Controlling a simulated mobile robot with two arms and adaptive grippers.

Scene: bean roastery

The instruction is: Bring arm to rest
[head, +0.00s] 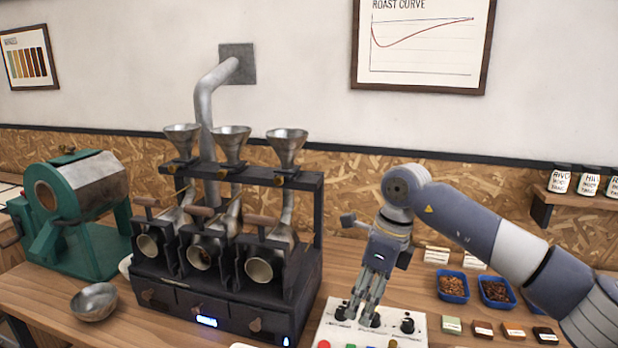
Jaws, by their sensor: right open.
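My right arm (462,219) reaches in from the right side of the head view and bends down at the wrist. My right gripper (361,315) points down, open, with its fingers over the white control panel (418,335). The fingers overlap the panel's row of black knobs in the picture. I cannot tell whether they touch a knob. Nothing shows between the fingers. My left gripper is out of view.
A black roaster (215,280) with several funnels stands left of my gripper. A green drum machine (90,245) and a metal bowl (94,302) are farther left. Blue trays of beans (453,299) and small colored blocks lie on the right. A jar shelf (560,199) is at far right.

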